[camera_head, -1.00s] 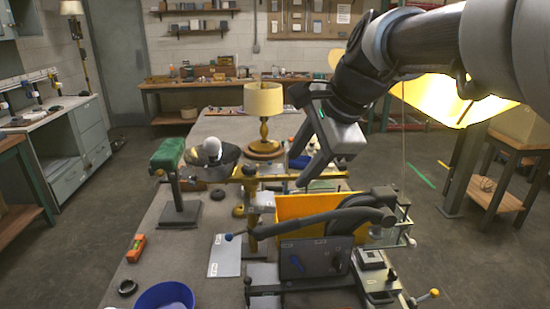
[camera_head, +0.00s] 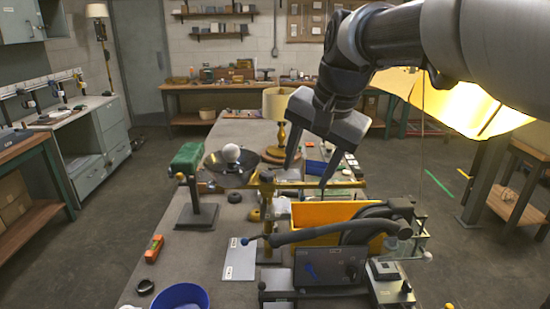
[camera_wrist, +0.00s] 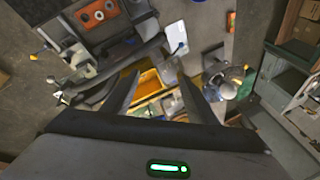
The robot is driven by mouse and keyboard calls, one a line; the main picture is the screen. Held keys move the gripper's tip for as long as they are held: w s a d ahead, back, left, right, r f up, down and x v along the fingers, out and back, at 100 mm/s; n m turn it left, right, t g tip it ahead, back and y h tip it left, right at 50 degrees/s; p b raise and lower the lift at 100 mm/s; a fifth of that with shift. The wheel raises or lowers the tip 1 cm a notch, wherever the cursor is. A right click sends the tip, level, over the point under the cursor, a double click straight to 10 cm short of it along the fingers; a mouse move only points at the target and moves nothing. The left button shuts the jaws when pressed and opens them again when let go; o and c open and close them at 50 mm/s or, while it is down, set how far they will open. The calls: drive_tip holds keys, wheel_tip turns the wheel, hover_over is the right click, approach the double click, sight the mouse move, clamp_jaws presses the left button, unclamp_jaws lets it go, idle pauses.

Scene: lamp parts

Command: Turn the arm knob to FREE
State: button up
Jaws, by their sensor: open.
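A dark control box (camera_head: 330,273) stands at the front of the bench.
The yellow bin (camera_head: 312,213) sits behind the grey arm. A white label plate (camera_head: 241,258), a blue bowl (camera_head: 180,297) and an orange level (camera_head: 154,248) lie to the left. A lamp (camera_head: 277,110) stands farther back. Bare bench shows at the left.

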drive_tip(key=w+a+r+n+g+p, duration=0.15)
drive_tip(key=w+a+n, duration=0.35)
drive_tip(key=w+n, duration=0.6)
drive_tip(key=n+y+p, duration=0.2)
drive_tip(key=n, duration=0.4)
approach(268, 174)
drive_tip(key=b+x, duration=0.1)
drive_tip(key=x, duration=0.7)
drive_tip(key=shift+w, duration=0.15)
drive_tip(key=c, duration=1.1)
